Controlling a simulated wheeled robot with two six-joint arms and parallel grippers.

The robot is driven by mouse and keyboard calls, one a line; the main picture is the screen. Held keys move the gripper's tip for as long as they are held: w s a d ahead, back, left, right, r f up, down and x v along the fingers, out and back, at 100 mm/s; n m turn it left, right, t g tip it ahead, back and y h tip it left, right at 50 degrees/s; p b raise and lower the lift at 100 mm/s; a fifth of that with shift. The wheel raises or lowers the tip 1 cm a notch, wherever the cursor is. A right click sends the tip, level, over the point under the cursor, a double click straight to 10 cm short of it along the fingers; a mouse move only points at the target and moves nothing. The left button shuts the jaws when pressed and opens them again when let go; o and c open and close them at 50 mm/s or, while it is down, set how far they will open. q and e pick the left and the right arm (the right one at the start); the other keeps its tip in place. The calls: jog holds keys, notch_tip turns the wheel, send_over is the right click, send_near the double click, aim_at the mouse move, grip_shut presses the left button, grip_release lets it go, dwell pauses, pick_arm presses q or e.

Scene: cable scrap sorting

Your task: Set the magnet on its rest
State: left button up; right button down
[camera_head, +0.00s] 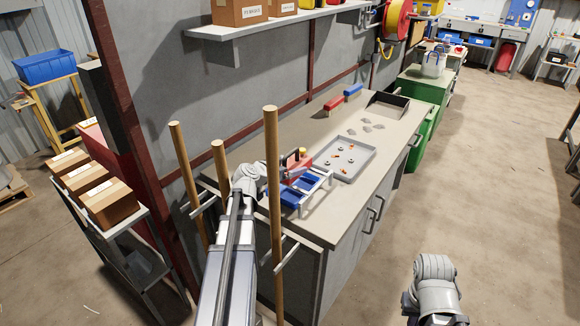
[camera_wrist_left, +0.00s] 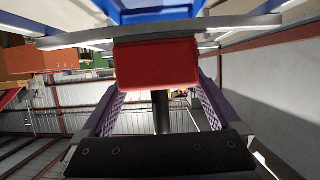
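The magnet, a red block (camera_wrist_left: 157,64) with a dark post behind it, sits between the fingertips of my left gripper (camera_wrist_left: 158,84) in the left wrist view. Both fingers meet its sides. In the head view the red magnet (camera_head: 299,160) shows at the end of my left arm, by my left gripper (camera_head: 290,166), above the counter beside a pale rack with blue bins (camera_head: 299,190). Grey bars (camera_wrist_left: 240,23) cross close to the block in the wrist view. I cannot tell which part is the rest, or whether the magnet touches it. My right gripper is out of view.
A grey tray (camera_head: 364,148) with several small scraps lies on the counter (camera_head: 335,208). Grey pieces, a red block (camera_head: 334,103), a blue block (camera_head: 353,90) and a dark open bin (camera_head: 388,106) are farther back. Wooden poles (camera_head: 274,200) stand close to my left arm.

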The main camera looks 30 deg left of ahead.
pick_arm(q)
jog(key=p+v, duration=0.3)
jog(key=v, duration=0.4)
jog(key=shift+s, duration=0.35)
jog(key=shift+r, duration=0.2)
